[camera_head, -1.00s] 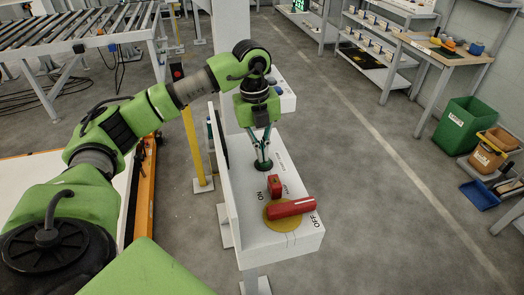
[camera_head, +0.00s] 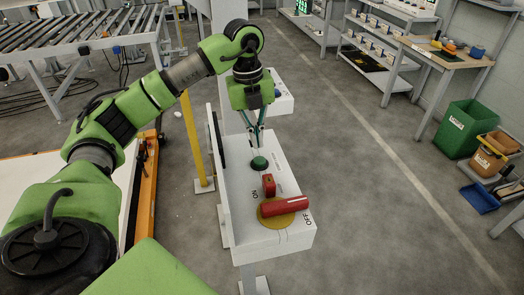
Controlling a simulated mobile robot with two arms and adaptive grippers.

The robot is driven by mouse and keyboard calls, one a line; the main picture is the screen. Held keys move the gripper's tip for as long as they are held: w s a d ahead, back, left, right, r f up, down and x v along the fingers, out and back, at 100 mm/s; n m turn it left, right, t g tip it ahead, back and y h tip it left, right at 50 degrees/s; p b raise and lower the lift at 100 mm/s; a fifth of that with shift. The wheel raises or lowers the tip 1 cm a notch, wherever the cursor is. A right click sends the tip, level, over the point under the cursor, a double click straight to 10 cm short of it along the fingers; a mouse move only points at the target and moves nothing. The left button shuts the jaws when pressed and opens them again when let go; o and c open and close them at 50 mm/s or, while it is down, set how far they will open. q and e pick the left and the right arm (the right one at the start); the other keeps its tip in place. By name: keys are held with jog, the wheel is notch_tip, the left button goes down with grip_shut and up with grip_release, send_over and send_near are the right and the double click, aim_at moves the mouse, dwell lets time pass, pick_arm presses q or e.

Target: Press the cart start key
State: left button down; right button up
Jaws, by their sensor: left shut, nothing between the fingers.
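A white control panel (camera_head: 236,207) stands in the middle, with printed labels on its top. A round green button (camera_head: 259,163), which looks like the start key, sits towards its far end. My left gripper (camera_head: 258,147) points down with its fingers shut and empty, just above the green button; a small gap seems to show between them. A red rotary handle (camera_head: 285,205) on a yellow disc lies at the near end between ON and OFF markings. My right gripper is not in view.
A yellow post (camera_head: 191,137) stands left of the panel, and a roller conveyor (camera_head: 75,32) is at the back left. A workbench (camera_head: 425,50), a green bin (camera_head: 465,127) and a blue tray (camera_head: 479,198) are on the right. The floor right of the panel is clear.

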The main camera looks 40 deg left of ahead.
pick_arm(q)
notch_tip(320, 180, up, 7)
jog(key=a, duration=0.1)
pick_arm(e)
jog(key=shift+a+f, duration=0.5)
pick_arm(q)
jog(key=shift+a, duration=0.15)
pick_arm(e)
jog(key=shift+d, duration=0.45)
